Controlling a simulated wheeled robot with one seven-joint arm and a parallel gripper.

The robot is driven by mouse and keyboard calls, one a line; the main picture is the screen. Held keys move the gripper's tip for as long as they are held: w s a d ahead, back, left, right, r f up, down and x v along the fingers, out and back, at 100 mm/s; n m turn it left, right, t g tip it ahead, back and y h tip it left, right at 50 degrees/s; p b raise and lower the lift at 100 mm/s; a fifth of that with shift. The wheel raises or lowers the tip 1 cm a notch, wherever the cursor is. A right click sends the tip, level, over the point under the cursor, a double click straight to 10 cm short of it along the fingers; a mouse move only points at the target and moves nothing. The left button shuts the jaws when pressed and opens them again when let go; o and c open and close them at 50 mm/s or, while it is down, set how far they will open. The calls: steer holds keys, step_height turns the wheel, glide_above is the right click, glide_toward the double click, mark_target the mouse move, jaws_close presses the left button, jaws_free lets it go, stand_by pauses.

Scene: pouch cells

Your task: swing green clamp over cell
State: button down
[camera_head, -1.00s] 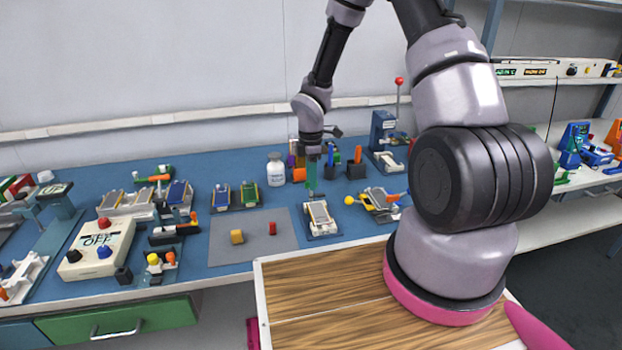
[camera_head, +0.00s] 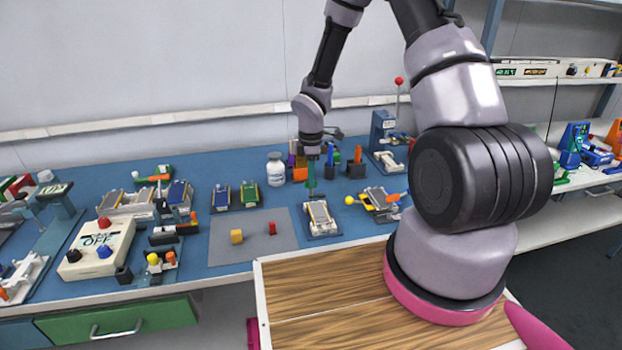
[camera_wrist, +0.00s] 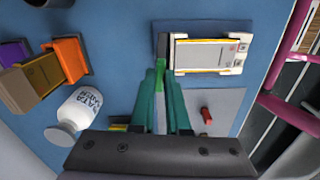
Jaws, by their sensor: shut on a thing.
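The cell (camera_head: 319,212) is a flat grey pouch with yellow edges, lying in a pale fixture on a dark base plate. The cell also shows at the top right of the wrist view (camera_wrist: 205,53). The green clamp (camera_wrist: 160,72) is a narrow bright green piece at the near left end of the fixture, beside the cell rather than across it. My gripper (camera_head: 311,190) points down at the fixture's back edge. In the wrist view, its teal fingers (camera_wrist: 162,88) are shut on the green clamp. The fingers hide most of the clamp.
A grey mat (camera_head: 245,248) with a yellow block (camera_head: 237,237) and a red block (camera_head: 272,228) lies left of the fixture. A white bottle (camera_head: 275,170) and coloured bins (camera_head: 300,172) stand behind. A yellow-knobbed fixture (camera_head: 375,200) is close on the right.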

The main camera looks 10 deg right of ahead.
steer(key=m, duration=0.8)
steer(key=shift+m, duration=0.4)
steer(key=m, duration=0.3)
steer(key=shift+m, duration=2.3)
steer(key=c, duration=0.9)
jaws_free()
